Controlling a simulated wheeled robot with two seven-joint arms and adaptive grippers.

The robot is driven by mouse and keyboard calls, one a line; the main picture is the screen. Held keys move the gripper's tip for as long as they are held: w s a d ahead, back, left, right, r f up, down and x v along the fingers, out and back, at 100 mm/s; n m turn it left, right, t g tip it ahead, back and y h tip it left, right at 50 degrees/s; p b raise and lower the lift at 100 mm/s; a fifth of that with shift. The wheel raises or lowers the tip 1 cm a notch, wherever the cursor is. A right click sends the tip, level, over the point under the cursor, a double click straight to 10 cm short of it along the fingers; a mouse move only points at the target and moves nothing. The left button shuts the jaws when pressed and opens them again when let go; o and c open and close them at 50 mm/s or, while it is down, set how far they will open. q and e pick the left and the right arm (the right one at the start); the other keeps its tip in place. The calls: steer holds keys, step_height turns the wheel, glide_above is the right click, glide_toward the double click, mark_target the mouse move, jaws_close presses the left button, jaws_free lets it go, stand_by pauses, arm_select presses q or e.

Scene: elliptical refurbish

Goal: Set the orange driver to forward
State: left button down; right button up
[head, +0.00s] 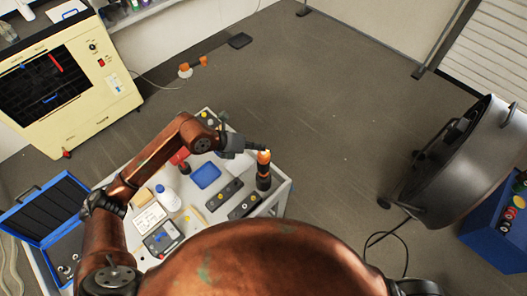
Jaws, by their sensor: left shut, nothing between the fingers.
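An orange and black driver (263,170) stands upright near the right edge of the white cart (284,190). My left arm reaches over the cart from the left. My left gripper (261,149) is shut and empty, with its fingertips at the top end of the driver. I cannot tell whether they touch it. The driver's direction setting is too small to make out. My right gripper is not in view.
On the cart are a blue tray (206,175), a white bottle (167,198), dark blocks (224,193) and a meter (163,238). An open blue case (45,210) lies at left. A large drum fan (460,160) stands at right. Floor beyond the cart is mostly clear.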

arm_select(q)
steer(key=shift+f, duration=0.25)
steer(key=shift+r, duration=0.5)
steer(key=shift+r+p, duration=1.3)
steer(key=shift+r, duration=0.5)
steer(key=shift+r+p, duration=0.6)
steer(key=shift+r, duration=0.55)
